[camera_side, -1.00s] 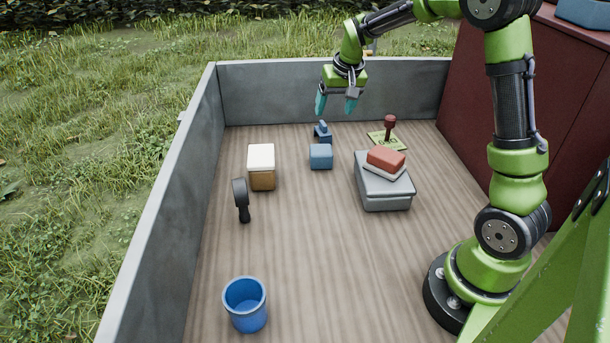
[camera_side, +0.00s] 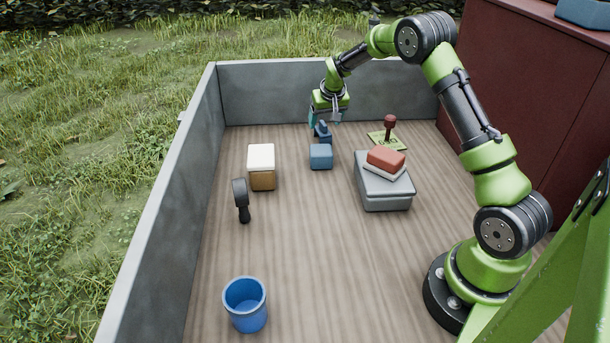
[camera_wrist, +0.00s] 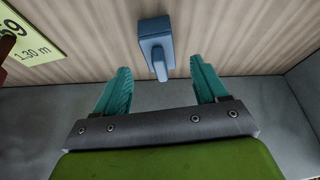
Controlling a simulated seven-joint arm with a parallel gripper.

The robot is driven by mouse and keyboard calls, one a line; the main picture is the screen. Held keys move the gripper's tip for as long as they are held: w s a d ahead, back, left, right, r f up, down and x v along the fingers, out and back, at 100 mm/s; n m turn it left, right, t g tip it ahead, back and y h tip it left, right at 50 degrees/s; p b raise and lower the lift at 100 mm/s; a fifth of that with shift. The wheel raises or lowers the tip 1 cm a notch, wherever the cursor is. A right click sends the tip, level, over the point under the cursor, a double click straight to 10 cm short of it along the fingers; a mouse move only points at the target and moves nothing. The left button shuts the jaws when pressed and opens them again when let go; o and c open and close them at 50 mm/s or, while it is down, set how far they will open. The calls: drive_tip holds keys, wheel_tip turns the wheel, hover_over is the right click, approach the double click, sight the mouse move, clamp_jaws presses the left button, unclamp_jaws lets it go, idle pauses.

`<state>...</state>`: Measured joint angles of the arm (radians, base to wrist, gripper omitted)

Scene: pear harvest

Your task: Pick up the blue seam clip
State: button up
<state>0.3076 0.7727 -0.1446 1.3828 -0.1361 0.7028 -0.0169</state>
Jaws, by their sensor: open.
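I cannot tell the exact height gap to the clip.
A grey case (camera_side: 384,196) with a red-topped block (camera_side: 386,158), a yellow-green card (camera_side: 380,141) with a dark red stamp (camera_side: 389,125), a white-and-brown box (camera_side: 262,168), a black brush-like tool (camera_side: 242,202) and a blue cup (camera_side: 246,308) stand around. The far wall (camera_side: 270,95) is close behind.

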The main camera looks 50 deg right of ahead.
sight(324, 123)
drive_tip(key=shift+w+x, duration=0.2)
drive_tip(key=shift+x, duration=2.5)
drive_tip(key=shift+d+r, duration=0.15)
drive_tip(key=c, duration=1)
